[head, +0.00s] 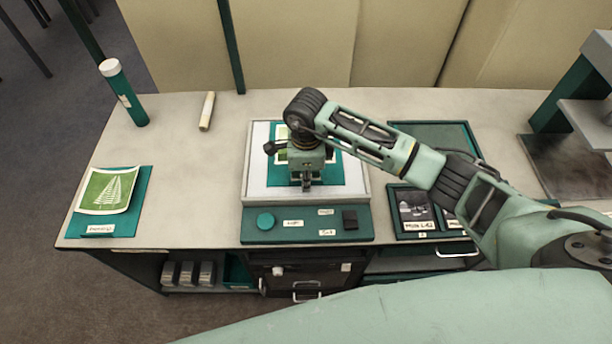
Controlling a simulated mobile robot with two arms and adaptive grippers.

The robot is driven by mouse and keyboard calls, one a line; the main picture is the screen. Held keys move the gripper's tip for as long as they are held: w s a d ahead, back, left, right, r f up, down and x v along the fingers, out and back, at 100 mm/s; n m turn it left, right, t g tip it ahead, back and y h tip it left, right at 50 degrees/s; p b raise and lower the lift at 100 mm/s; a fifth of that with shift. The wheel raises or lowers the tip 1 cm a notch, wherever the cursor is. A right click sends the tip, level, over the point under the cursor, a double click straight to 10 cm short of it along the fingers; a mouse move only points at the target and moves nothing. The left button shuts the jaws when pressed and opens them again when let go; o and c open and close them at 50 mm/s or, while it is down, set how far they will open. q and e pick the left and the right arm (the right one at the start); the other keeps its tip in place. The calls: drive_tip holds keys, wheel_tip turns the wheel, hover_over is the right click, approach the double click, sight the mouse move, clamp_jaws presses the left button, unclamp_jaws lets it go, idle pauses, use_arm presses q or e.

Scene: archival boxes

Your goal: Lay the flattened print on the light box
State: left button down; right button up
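The light box (256,200), a pale panel with a teal front strip, sits mid-table. A teal sheet (334,176) lies on its panel, with a piece of green and white print (283,157) showing behind my gripper; most of that print is hidden. My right gripper (306,186) points down over the panel. Its fingertips are small and close together, and I cannot tell whether they touch or hold anything. Another green print (108,190) with a white ship-like drawing lies on a teal mat (132,215) at the left, its edges slightly curved. My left gripper is out of view.
A press-like stand (572,105) is far right. Table between left mat and light box is clear.

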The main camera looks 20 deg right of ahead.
drive_tip(key=shift+w+r+b, duration=0.1)
drive_tip(key=shift+r+b, duration=0.25)
drive_tip(key=shift+r, duration=0.2)
wheel_tip(320, 180, up, 11)
drive_tip(key=b, duration=0.3)
drive_tip(key=shift+s, duration=0.25)
